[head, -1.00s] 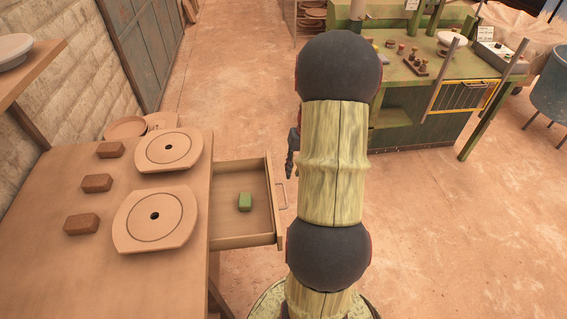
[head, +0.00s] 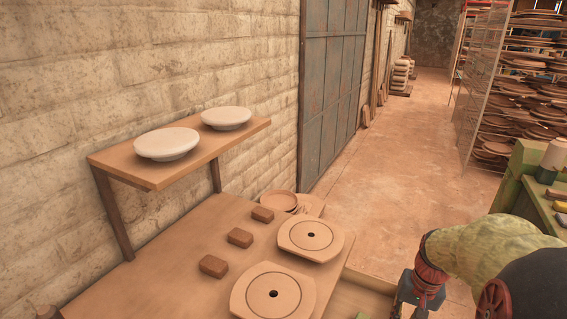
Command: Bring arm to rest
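My arm (head: 490,245) reaches in from the lower right of the head view, pale green with dark joints. Its outer end bends downward, and my gripper (head: 408,300) is a dark shape at the bottom edge, beside the wooden table's right side. The fingers are too small and cut off to tell open from shut, and I cannot see anything held. Part of the drawer (head: 360,299) shows just left of my gripper; its inside is mostly out of view.
The table (head: 180,265) holds two round-holed boards (head: 311,240) and three brown blocks (head: 239,238). A wall shelf (head: 150,178) carries two white bowls (head: 167,144). Racks of plates (head: 520,110) and a green bench (head: 528,180) stand right. The aisle floor (head: 425,135) is clear.

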